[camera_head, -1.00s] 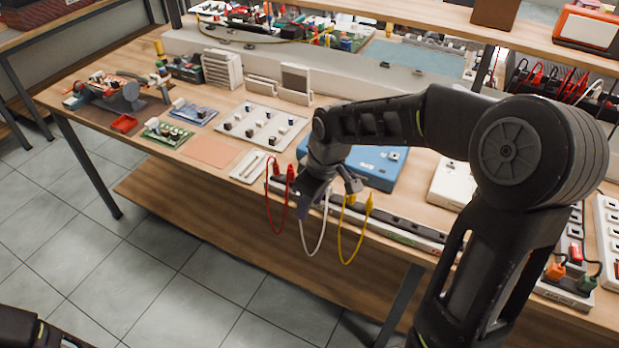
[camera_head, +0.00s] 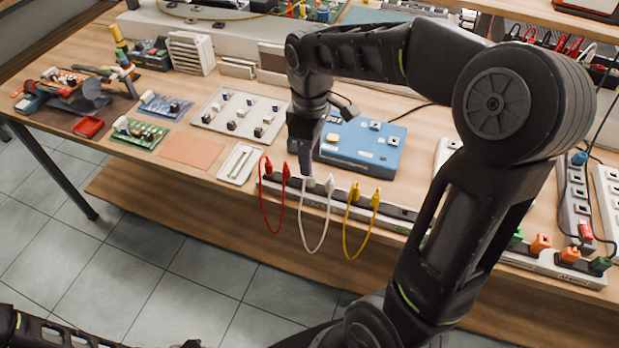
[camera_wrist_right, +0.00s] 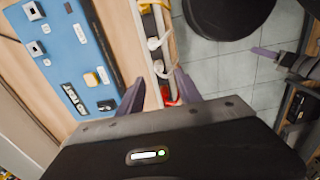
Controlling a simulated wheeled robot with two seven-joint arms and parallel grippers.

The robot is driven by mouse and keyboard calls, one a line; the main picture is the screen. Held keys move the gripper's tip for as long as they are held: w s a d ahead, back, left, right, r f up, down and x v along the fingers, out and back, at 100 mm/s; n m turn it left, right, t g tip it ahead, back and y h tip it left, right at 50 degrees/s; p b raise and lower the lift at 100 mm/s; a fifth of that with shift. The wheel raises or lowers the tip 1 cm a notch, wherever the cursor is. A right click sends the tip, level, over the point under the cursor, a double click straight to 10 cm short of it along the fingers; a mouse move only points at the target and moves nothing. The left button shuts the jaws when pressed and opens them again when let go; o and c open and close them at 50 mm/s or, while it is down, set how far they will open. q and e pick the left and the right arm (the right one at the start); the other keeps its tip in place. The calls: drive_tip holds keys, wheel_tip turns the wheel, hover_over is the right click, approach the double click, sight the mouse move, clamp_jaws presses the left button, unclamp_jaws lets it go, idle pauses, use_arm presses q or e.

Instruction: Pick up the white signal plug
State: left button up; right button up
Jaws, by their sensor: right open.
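The white signal plug (camera_head: 329,184) is one end of a white looped cable on the long grey strip (camera_head: 398,211) at the bench's front edge. The cable's other white end is partly hidden by my right gripper (camera_head: 305,168). The right gripper points down over the strip, its purple fingers apart. In the wrist view, two white plugs (camera_wrist_right: 155,56) lie ahead of the open fingers, and a red plug (camera_wrist_right: 168,95) shows between them. Nothing is visibly held. A purple finger of what looks like my left gripper (camera_wrist_right: 264,52) shows at the right of the wrist view.
Red (camera_head: 267,168) and yellow (camera_head: 375,199) cables flank the white one on the strip. A blue box (camera_head: 362,147) stands just behind. A white tray (camera_head: 240,163) lies left of the strip. Floor is open in front of the bench.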

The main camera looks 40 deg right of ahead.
sight(311, 183)
drive_tip(key=shift+f, duration=1.15)
drive_tip(key=shift+d+f+p, duration=0.15)
drive_tip(key=shift+f+p, duration=0.4)
drive_tip(key=shift+f, duration=2.1)
clamp_jaws()
